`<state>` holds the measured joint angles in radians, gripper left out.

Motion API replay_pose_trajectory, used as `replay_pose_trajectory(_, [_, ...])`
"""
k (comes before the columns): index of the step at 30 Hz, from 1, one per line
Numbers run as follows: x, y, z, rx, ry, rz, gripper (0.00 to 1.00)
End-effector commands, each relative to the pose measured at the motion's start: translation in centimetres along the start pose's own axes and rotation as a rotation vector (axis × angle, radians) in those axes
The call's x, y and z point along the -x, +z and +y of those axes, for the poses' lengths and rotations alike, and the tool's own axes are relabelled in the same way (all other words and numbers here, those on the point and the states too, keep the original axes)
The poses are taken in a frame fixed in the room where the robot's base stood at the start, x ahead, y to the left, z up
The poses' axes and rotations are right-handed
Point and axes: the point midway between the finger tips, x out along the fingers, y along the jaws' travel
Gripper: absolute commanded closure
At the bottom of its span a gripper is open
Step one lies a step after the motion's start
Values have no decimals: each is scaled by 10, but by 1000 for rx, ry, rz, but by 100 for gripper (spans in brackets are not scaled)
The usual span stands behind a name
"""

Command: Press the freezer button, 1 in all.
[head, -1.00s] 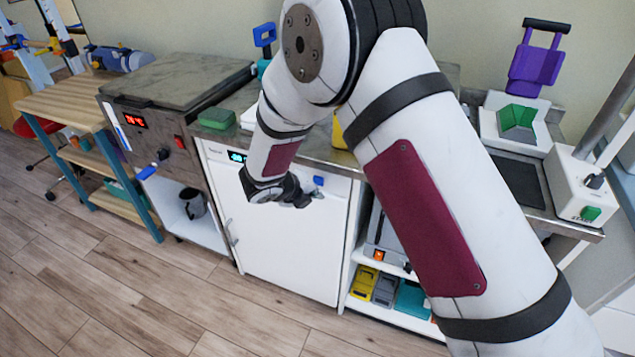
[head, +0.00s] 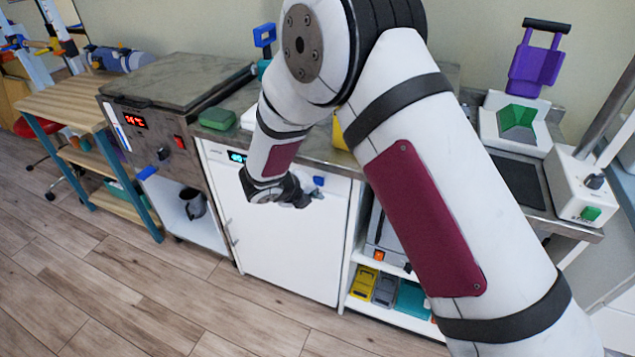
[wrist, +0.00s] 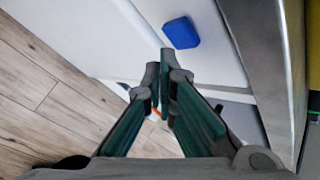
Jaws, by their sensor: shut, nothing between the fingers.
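The freezer (head: 285,235) is a white cabinet under the counter, with a small lit display (head: 237,157) at its upper left. A blue button (head: 319,181) sits at the upper right of its front panel. The button also shows in the wrist view (wrist: 181,33), just beyond the fingertips and slightly right. My gripper (head: 312,197) is in front of the freezer, just below the button in the head view. In the wrist view my gripper (wrist: 163,70) has its fingertips together and holds nothing. A gap seems to remain between fingertips and button, though contact is hard to judge.
The counter edge (wrist: 268,60) runs close beside my gripper. The floor in front is clear.

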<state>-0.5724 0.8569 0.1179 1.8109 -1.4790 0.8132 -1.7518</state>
Motion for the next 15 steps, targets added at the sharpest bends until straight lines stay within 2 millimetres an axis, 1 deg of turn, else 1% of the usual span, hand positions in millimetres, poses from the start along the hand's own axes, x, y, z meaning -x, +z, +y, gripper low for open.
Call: replay_pose_trajectory(15, [-6, 4, -5, 0, -1, 0, 100])
